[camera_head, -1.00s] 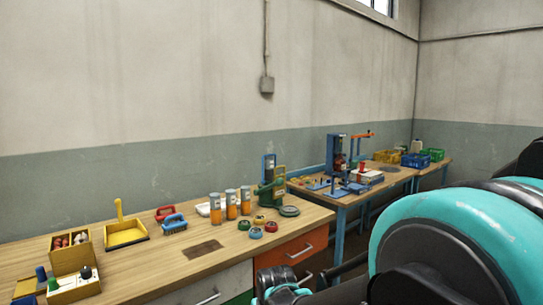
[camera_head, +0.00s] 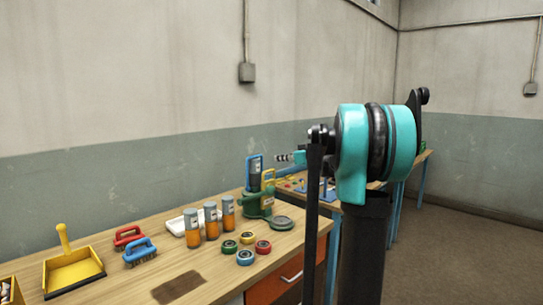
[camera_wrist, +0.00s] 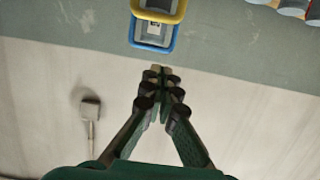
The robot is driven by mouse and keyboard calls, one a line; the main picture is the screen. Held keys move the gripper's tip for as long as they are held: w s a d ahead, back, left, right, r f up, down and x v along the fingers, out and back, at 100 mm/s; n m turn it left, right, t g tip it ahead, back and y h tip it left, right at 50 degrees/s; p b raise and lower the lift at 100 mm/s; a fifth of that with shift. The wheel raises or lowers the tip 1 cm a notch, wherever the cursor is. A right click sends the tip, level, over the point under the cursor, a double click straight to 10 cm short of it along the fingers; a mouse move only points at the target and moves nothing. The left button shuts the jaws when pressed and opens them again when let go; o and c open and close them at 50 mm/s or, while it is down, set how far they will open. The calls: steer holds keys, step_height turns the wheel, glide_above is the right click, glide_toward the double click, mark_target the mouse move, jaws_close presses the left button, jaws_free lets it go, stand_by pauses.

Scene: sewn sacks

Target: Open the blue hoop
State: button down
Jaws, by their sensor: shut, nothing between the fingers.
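The blue hoop (camera_head: 247,171) is an upright rounded frame on the green device (camera_head: 250,206), around a grey part with a label. A yellow hoop (camera_head: 273,174) stands close beside it on the right. In the wrist view the blue hoop (camera_wrist: 135,32) is at the top centre, with the yellow hoop (camera_wrist: 160,17) above it in the picture. My gripper (camera_wrist: 160,72) has its fingertips together and empty, just below the blue hoop in that view. A small gap shows between them in the picture; true depth is unclear.
Brushes (camera_head: 139,251) and a yellow dustpan (camera_head: 72,270) are to the left. My arm covers part of the far bench.

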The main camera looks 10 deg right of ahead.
mark_target(257, 160)
steer(key=x, duration=0.9)
steer(key=w+d+r+x, duration=0.1)
steer(key=x, duration=0.4)
steer(key=shift+w+a+r, duration=0.15)
steer(key=shift+w+a, duration=0.4)
steer(key=shift+w, duration=0.15)
steer(key=w+a+f+g+h, duration=0.2)
steer(key=w+a, duration=0.3)
steer(key=w, duration=0.3)
steer(key=shift+a+g, duration=0.4)
steer(key=shift+g, duration=0.3)
